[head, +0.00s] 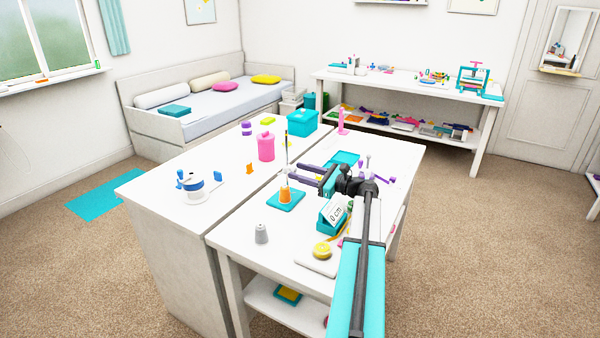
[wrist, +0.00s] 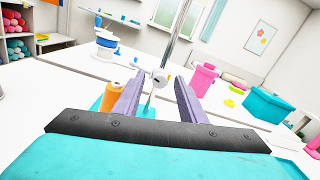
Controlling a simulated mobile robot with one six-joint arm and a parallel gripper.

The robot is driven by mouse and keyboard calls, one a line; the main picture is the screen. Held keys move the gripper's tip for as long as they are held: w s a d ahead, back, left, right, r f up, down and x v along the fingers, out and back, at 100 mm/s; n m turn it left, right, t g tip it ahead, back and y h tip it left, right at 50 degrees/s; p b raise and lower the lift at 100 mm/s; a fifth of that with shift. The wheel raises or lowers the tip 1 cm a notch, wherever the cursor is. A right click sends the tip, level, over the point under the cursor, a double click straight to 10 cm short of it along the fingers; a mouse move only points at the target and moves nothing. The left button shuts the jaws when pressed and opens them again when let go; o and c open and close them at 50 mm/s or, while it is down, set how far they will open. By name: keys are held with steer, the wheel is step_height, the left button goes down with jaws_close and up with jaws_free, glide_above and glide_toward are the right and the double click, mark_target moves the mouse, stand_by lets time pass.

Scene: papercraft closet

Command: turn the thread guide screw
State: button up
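A teal thread stand base (head: 297,203) carries an orange spool (head: 285,195) and a thin upright metal rod (head: 287,152) on the near white table. In the wrist view the rod (wrist: 177,35) rises between my fingers, with a small round white screw knob (wrist: 161,75) with a dark mark beside it. The orange spool (wrist: 115,98) stands left of my left finger. My gripper (head: 297,174) has two purple fingers, apart and pointing at the rod. In the wrist view the knob appears in the gap between them, with no contact visible. The knob is too small to make out in the head view.
A teal display box reading "0 cm" (head: 334,213), a yellow tape roll (head: 322,249) and a grey thimble-like piece (head: 261,233) stand near the arm.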

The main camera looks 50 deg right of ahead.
steer(key=shift+w, duration=0.1)
jaws_close()
steer(key=shift+n+b, duration=0.3)
steer(key=shift+n, duration=0.1)
steer(key=shift+f+n+b, duration=0.15)
steer(key=shift+n+b, duration=0.9)
steer(key=shift+n, duration=0.05)
steer(key=n+b, duration=0.3)
steer(key=n, duration=0.1)
steer(key=shift+f+n+b, duration=0.1)
steer(key=shift+n+b, duration=0.2)
steer(key=shift+b, duration=0.1)
steer(key=n+b, duration=0.2)
steer(key=n, duration=0.1)
steer(key=shift+b, duration=0.4)
steer(key=shift+n+b, duration=0.65)
steer(key=shift+n, duration=0.25)
